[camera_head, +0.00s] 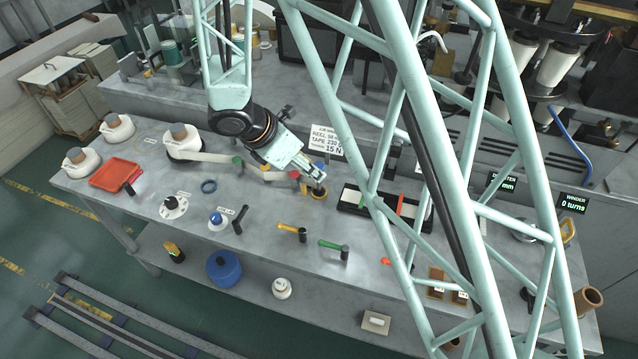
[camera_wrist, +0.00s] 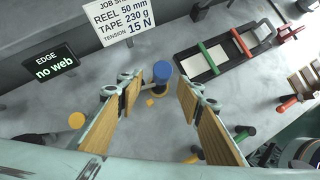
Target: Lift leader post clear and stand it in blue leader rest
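My gripper (camera_head: 310,180) reaches down over the middle of the bench. In the wrist view its two wood-coloured finger pads (camera_wrist: 158,92) stand wide apart, with nothing clamped between them. A blue-topped post (camera_wrist: 162,72) stands upright just beyond the fingertips, with a small yellow piece near its foot; its blue top shows beside my gripper in the head view (camera_head: 319,165). I cannot tell for sure which post is the leader post. A yellow round piece (camera_head: 317,194) is partly hidden at the fingertips.
A black tray (camera_head: 352,198) lies to the right. Yellow (camera_head: 290,229) and green (camera_head: 331,244) handled tools lie in front. A job sign (camera_head: 328,139) stands behind.

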